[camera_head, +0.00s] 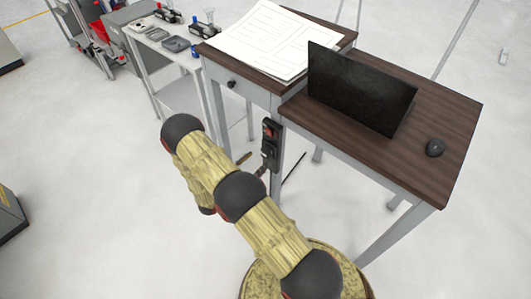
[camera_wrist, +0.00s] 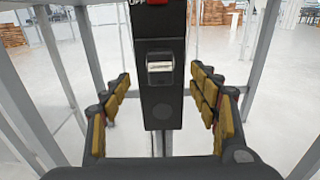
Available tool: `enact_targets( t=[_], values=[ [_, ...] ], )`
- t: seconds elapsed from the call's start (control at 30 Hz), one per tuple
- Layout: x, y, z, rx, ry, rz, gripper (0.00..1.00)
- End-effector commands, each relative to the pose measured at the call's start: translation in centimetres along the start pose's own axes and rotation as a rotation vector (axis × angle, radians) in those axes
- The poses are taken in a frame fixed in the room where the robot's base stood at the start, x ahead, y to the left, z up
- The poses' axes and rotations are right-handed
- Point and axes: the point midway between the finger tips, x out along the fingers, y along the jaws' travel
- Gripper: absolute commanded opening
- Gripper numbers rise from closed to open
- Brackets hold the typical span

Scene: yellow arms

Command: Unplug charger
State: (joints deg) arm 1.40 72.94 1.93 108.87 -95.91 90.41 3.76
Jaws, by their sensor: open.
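A black upright power box (camera_head: 270,144) with a red part near its top is on the front leg of the desk, below the tabletop. In the wrist view the box (camera_wrist: 162,108) stands straight ahead. A small grey-framed block with a pale metallic face (camera_wrist: 160,67) is on its front; I cannot tell for sure whether this is the charger or an empty socket. My gripper (camera_wrist: 160,76) is open, its yellow-padded fingers on either side of the box, apart from it. In the head view my arm hides most of the gripper.
The dark wooden desk (camera_head: 442,100) overhangs the box and carries a black monitor (camera_head: 360,88), a mouse (camera_head: 435,147) and large paper sheets (camera_head: 262,38). Metal desk legs stand close to my gripper. A side table (camera_head: 160,50) with small devices is at upper left. Open floor lies left.

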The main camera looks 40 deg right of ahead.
Motion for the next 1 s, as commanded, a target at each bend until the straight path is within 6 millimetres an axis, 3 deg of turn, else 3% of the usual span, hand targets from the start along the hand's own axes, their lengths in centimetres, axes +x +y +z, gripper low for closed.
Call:
enact_targets(
  t=[0.2, 0.4, 1.0],
  values=[
    [2.9, -0.1, 0.0, 0.0, 0.0, -0.003, 0.61],
    [4.6, -0.1, -0.1, -0.001, 0.0, -0.002, 0.61],
    [5.2, 0.0, 0.0, -0.001, 0.0, 0.0, 0.61]
  ],
)
